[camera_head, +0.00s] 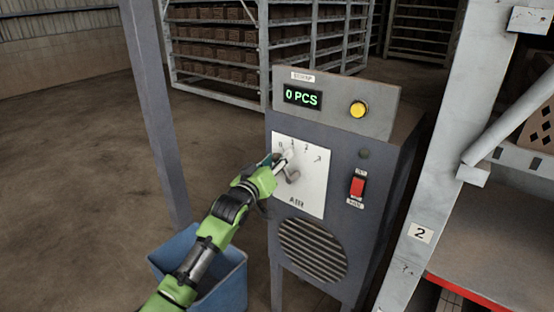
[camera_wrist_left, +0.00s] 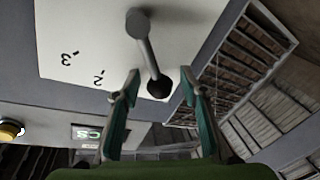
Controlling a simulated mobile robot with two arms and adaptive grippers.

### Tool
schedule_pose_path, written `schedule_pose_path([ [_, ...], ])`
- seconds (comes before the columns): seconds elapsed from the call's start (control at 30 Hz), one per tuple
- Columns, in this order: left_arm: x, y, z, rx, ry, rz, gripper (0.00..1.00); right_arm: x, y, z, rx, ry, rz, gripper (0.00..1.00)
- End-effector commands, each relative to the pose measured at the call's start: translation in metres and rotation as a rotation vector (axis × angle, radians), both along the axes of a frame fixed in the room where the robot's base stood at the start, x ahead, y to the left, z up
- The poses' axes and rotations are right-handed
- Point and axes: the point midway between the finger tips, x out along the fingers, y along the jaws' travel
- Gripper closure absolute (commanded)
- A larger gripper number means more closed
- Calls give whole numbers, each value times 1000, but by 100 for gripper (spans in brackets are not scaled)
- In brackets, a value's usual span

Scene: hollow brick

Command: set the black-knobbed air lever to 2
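The air lever (camera_wrist_left: 148,52) is a grey bar on a round pivot, with a black knob (camera_wrist_left: 159,88) at its free end. It sits on a white plate (camera_head: 312,190) marked AIR, with a number scale along the top; 2 and 3 read clearly in the left wrist view. I cannot tell which number the lever points to.
The grey cabinet has a display (camera_head: 303,97) reading 0 PCS, a yellow button (camera_head: 358,109), a red switch (camera_head: 357,187) and a round vent (camera_head: 313,250). A blue bin (camera_head: 232,285) stands at the lower left. A grey post (camera_head: 155,110) rises left of the cabinet.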

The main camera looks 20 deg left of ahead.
Motion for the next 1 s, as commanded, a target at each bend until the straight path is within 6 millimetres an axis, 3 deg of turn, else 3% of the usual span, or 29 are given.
schedule_pose_path([
  [0.03, 0, 0, 0, 0, 0, 0, 61, 0, 0, 0, 0, 1, 0, 42],
  [0.2, 0, 0, 0, 0, 0, 0, 100, -1, -1, 0, -1, 2, 1, 42],
  [0.63, -2, -4, 3, 60, -22, -1, 100, -1, -8, 2, -9, 2, 1, 42],
  [1.0, -8, -21, 13, 326, -119, -1, 100, -1, -8, 6, -10, 3, 0, 42],
])
